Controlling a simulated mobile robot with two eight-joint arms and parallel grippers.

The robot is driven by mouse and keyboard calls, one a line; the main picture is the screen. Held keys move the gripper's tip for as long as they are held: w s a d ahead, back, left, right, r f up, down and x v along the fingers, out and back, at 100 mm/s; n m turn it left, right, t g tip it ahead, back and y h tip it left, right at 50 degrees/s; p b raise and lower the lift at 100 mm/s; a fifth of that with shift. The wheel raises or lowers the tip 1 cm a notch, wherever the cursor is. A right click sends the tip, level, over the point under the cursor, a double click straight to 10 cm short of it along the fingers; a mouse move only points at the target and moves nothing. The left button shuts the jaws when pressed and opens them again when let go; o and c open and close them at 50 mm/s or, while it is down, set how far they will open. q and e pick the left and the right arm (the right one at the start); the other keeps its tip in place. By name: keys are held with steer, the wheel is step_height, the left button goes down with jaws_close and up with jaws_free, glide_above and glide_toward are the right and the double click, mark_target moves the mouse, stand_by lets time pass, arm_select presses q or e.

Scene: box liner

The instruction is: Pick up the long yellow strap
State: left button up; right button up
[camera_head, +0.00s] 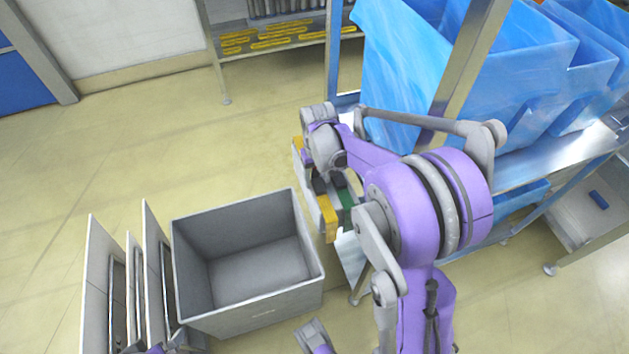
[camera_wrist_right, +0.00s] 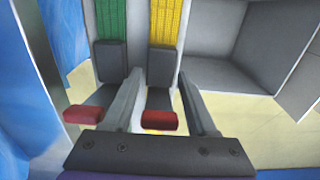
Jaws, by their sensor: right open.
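The long yellow strap (camera_head: 329,218) hangs beside a green strap (camera_head: 348,198) on a narrow grey holder right of the grey box. In the right wrist view the yellow strap (camera_wrist_right: 168,25) has a dark end block and a red tab. My right gripper (camera_wrist_right: 160,78) is open, with one finger on each side of that dark end. The left finger lies between the yellow and green (camera_wrist_right: 111,22) straps. Contact cannot be told. In the head view my right arm hides part of the straps. Only a bit of my left arm shows at the bottom edge; its jaws are unclear.
An open, empty grey box (camera_head: 248,268) stands on the floor, with upright light panels (camera_head: 101,290) at its left. Blue liners (camera_head: 520,60) fill the rack at the right. Several yellow pieces (camera_head: 275,37) lie on a back shelf. The floor at left is clear.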

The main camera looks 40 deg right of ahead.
steer(key=shift+c, duration=0.3)
jaws_close()
steer(key=shift+r, duration=0.2)
